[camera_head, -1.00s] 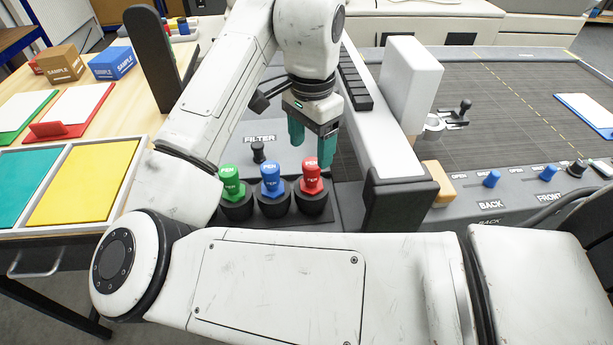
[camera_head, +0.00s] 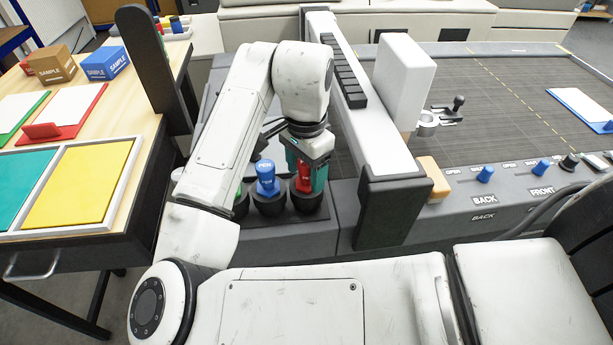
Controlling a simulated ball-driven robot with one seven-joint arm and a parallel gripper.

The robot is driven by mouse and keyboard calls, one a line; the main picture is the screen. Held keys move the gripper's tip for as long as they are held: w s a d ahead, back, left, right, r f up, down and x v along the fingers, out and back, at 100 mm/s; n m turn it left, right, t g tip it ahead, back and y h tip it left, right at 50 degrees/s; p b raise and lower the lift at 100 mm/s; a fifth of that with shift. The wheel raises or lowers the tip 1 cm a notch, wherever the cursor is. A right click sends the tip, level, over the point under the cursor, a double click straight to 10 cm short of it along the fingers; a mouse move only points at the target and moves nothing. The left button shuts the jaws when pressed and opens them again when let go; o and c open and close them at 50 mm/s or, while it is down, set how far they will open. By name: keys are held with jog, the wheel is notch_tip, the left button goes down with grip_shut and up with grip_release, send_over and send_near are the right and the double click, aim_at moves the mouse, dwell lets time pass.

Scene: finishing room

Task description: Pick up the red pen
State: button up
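The red pen (camera_head: 302,180) stands upright in the rightmost of three round dark holders, its top between my gripper's fingers. My gripper (camera_head: 307,172) points down, with one green finger behind and left of the pen and the other at its right. Whether the fingers press on the pen or stand slightly apart from it, I cannot tell. The blue pen (camera_head: 266,177) stands in the middle holder, just left of my gripper. The green pen (camera_head: 239,193) is mostly hidden behind my arm.
A dark upright post (camera_head: 150,60) rises at left. The table with yellow and teal panels (camera_head: 80,185) lies at left.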

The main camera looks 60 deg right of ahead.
jog(key=c, duration=1)
